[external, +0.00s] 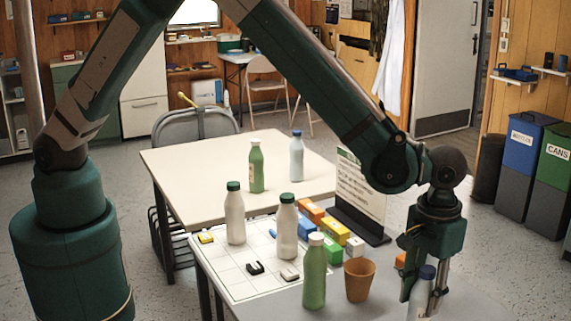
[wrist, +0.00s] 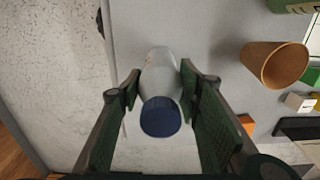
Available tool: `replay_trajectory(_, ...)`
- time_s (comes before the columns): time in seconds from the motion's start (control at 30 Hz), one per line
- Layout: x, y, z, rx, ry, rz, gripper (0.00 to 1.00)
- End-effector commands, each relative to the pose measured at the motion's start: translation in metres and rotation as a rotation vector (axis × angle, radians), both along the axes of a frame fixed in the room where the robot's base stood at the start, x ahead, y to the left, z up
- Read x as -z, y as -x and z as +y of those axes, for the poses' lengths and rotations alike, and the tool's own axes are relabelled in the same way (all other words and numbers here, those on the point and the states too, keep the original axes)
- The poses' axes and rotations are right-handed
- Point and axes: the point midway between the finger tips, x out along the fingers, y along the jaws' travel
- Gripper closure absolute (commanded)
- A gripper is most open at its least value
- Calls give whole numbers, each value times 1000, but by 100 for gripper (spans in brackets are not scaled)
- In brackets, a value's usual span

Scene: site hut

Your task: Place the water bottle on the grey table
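A water bottle with a pale body and dark blue cap (external: 420,292) is at the lower right of the external view, over the grey table (external: 500,295). My gripper (wrist: 160,84) has its fingers down on both sides of this bottle, with the pads against its body in the wrist view. The bottle's cap (wrist: 161,117) faces the wrist camera. The bottle's base is cut off in the external view, so I cannot tell whether it touches the table. Another blue-capped bottle (external: 296,158) stands on the cream table (external: 190,165) behind.
An orange-brown cup (external: 358,280) and a green bottle (external: 314,272) stand left of my gripper. Two white green-capped bottles (external: 235,215) (external: 287,228), coloured blocks (external: 335,229) and a sign (external: 358,190) are farther back. The grey surface right of my gripper looks clear.

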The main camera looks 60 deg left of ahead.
Motion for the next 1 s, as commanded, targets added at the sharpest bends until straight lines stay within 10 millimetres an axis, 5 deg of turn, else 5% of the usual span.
replay_trajectory(0.1, 0, 0, 0, 0, 0, 0, 51)
replay_trajectory(0.6, -4, 0, 0, 0, 0, 0, 51)
replay_trajectory(1.0, -52, 0, 0, 0, 0, 0, 51)
